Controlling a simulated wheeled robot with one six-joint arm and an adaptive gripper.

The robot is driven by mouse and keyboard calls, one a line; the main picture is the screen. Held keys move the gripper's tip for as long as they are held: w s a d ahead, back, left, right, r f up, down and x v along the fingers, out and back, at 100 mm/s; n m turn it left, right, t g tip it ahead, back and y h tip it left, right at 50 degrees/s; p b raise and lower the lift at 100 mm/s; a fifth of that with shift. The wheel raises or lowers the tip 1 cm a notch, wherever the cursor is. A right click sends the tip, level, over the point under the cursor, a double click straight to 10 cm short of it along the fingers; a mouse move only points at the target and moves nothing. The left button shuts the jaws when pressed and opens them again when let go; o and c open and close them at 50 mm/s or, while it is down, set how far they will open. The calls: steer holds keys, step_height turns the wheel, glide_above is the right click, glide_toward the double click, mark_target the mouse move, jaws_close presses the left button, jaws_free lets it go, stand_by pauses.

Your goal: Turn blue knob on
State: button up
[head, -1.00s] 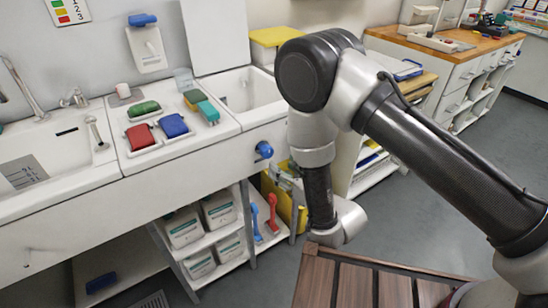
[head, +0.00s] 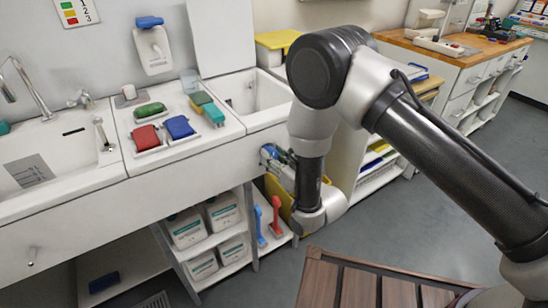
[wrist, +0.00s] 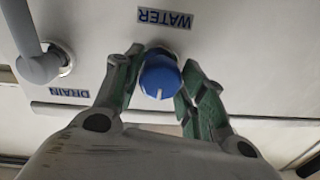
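The blue knob (wrist: 160,76) sits on the white front panel below a label reading WATER (wrist: 165,18) in the wrist view. A white mark on the knob points down toward my gripper in that view. My gripper (wrist: 158,82) is open, with one green finger on each side of the knob. The left finger is very close to the knob; I cannot tell whether either finger touches it. In the head view my gripper (head: 276,158) is at the sink unit's front panel, and it and the wrist mostly hide the knob.
A grey handle (wrist: 40,62) by a DRAIN label (wrist: 68,92) is left of the knob. The sink unit (head: 190,185) has shelves below with several white containers. A slatted wooden surface (head: 355,285) is at the front. Grey floor is open to the right.

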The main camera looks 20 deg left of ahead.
steer(key=c, duration=0.4)
steer(key=shift+n, duration=0.3)
steer(key=n, duration=0.6)
steer(key=shift+h, duration=0.3)
steer(key=n, duration=0.6)
steer(key=shift+n, duration=0.3)
steer(key=o, duration=1)
steer(key=shift+o, duration=0.2)
